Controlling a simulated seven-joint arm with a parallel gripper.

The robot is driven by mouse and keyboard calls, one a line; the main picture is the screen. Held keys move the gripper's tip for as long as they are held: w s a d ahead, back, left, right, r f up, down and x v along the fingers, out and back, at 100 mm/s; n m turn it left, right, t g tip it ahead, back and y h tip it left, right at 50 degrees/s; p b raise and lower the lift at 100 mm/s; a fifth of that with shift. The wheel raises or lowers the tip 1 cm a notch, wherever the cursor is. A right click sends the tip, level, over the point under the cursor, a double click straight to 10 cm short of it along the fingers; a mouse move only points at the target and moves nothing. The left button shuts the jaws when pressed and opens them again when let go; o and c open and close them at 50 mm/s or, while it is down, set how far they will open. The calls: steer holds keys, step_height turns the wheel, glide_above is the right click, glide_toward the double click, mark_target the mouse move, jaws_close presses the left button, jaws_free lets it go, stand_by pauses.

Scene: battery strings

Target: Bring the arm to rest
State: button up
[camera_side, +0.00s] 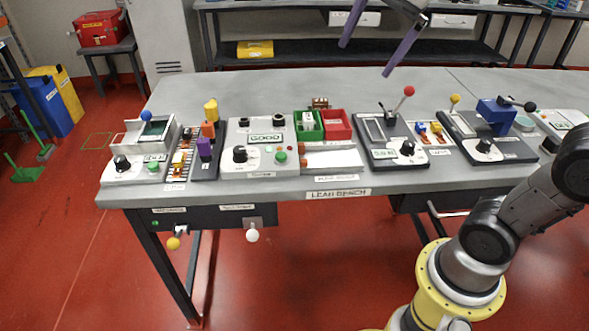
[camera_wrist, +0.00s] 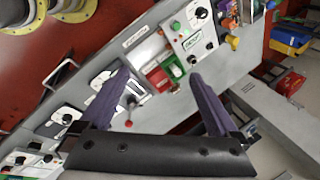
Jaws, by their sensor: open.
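My gripper (camera_side: 365,60) is raised above the back part of the grey bench (camera_side: 300,88), clear of everything on it. Its two purple fingers are spread wide apart with nothing between them. In the wrist view my gripper (camera_wrist: 158,75) is also open and empty, with the bench and its stations seen tilted below and beyond the fingers. The bench carries a row of test stations along its front side. The upper part of my gripper is cut off by the top edge of the side view.
The GOOD tester (camera_side: 258,150), green bin (camera_side: 308,125), red bin (camera_side: 337,124), red-knobbed lever (camera_side: 408,92) and blue press (camera_side: 497,115) stand along the bench. The bench's back left is clear. A dark shelf (camera_side: 300,52) stands behind.

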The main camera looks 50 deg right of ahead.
steer(key=s+a+f+n+t, duration=0.1)
steer(key=s+a+f+n, duration=0.1)
steer(key=s+f+n, duration=1)
steer(key=shift+s+a+f+n, duration=0.15)
steer(key=shift+f+n, duration=1.05)
steer(key=shift+n, duration=1.1)
